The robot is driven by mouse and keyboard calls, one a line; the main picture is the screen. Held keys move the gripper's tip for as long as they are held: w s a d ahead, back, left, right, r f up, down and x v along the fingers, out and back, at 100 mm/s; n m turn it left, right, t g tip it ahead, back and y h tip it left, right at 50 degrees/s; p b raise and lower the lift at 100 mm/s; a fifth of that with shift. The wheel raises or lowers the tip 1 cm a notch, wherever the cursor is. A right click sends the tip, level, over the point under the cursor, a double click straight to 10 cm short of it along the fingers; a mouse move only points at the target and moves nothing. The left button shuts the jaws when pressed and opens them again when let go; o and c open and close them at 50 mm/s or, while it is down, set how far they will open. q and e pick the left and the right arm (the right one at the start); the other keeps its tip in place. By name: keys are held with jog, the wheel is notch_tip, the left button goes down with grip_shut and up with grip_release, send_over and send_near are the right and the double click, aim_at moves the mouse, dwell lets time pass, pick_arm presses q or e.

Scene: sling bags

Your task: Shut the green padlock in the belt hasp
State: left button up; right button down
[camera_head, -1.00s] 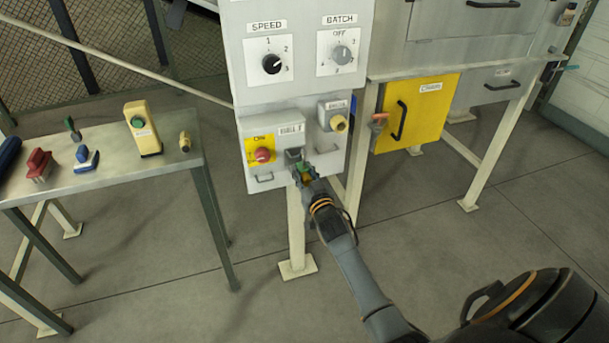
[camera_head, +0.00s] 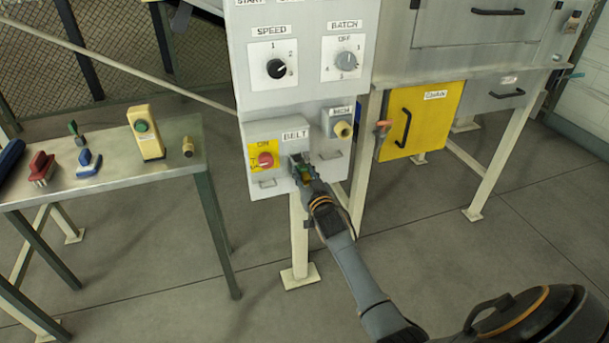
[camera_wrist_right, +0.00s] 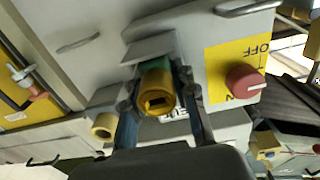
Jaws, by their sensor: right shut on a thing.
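The green padlock (camera_head: 306,175) is at the belt station on the front of the grey panel. In the right wrist view its brass-coloured end (camera_wrist_right: 157,90) faces the camera, with a little green behind it. My right gripper (camera_head: 304,178) is shut on the padlock, with a finger on either side of it. The grey belt hasp (camera_head: 297,159) is just above the padlock; it also shows in the wrist view (camera_wrist_right: 150,48), right against the padlock. The shackle is hidden, so I cannot tell whether it is in the hasp or closed. My left gripper is not in view.
A red knob (camera_head: 265,160) on a yellow plate sits left of the hasp. A brass-coloured plug (camera_head: 342,129) is at the upper right. A yellow door (camera_head: 423,117) is farther right. A table (camera_head: 110,185) at left holds several devices. The floor in front is clear.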

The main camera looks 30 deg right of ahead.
jog(key=shift+w, duration=0.15)
jog(key=shift+f, duration=0.1)
dwell(0.5)
jog(key=shift+c, duration=1.7)
grip_release()
jog(key=shift+p+v, duration=0.85)
jog(key=shift+v, duration=0.35)
jog(key=p+v, duration=0.2)
jog(key=v, duration=0.2)
jog(key=shift+s+p, duration=0.35)
jog(key=shift+p, duration=0.05)
